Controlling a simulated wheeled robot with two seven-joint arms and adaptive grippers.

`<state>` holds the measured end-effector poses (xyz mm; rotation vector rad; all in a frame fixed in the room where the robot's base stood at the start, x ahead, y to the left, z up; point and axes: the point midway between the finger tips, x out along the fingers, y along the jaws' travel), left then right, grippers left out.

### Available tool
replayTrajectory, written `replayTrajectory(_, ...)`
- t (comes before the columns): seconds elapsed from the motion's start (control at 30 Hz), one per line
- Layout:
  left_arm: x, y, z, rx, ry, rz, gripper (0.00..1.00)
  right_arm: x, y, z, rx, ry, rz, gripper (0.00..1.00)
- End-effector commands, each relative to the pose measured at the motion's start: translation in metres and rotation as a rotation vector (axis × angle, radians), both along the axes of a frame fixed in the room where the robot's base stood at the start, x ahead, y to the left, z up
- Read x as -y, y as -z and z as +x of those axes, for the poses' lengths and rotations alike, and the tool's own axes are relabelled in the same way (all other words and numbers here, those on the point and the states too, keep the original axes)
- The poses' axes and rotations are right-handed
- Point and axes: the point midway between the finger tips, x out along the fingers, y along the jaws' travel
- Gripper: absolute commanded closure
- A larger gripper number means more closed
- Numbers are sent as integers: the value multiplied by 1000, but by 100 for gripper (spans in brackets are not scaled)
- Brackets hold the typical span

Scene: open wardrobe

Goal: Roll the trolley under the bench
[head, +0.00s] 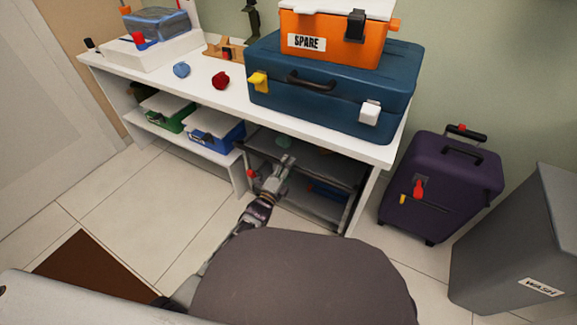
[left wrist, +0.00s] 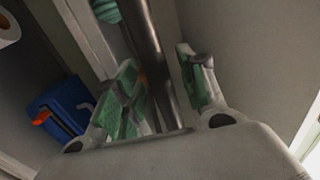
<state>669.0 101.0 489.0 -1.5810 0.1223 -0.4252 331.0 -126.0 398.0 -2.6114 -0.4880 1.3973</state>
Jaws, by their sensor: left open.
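The trolley (head: 349,218), a grey metal frame with shelves, stands in the right bay beneath the white bench (head: 345,139). How deep it sits there is hard to tell. My left gripper (head: 284,164) is in front of it, near its upper shelf. In the left wrist view my left gripper (left wrist: 158,72) is open, with a dark grey round bar (left wrist: 150,40), apparently part of the trolley, passing between its fingers. Contact with the bar cannot be told. My right gripper is not in view.
A blue suitcase (head: 335,95) and an orange SPARE box (head: 340,35) are stacked on the bench. A purple suitcase (head: 437,190) and a grey WASH bin (head: 510,245) stand to the right.

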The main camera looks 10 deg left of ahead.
Motion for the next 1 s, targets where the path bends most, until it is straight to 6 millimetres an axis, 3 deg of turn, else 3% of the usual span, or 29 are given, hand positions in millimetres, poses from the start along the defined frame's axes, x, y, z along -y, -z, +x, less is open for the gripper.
replayTrajectory(0.37,-7,4,-19,0,-1,-1,59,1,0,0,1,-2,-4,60)
replayTrajectory(1.0,-28,17,-77,-1,0,0,59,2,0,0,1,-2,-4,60)
